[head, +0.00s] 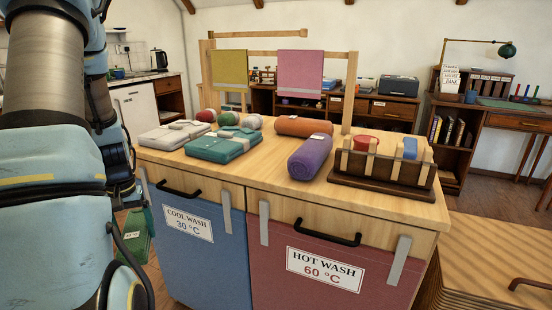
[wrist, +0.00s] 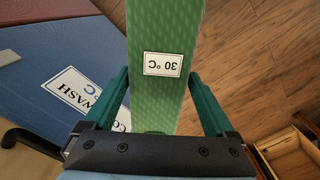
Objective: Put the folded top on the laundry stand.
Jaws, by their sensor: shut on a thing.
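A green patterned folded top with a white 30 °C label (wrist: 165,108) is between the two green fingers of my gripper (wrist: 160,84), which is shut on it. In the head view the top (head: 134,245) hangs low at the left, beside the blue front and below the wooden top; my arm partly hides it there. The laundry stand (head: 265,168) has a wooden top over a blue COOL WASH 30 °C bin (head: 188,255) and a red HOT WASH 60 °C bin (head: 300,240).
A rail behind carries yellow and pink cloths (head: 300,75). The front middle of the top is bare.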

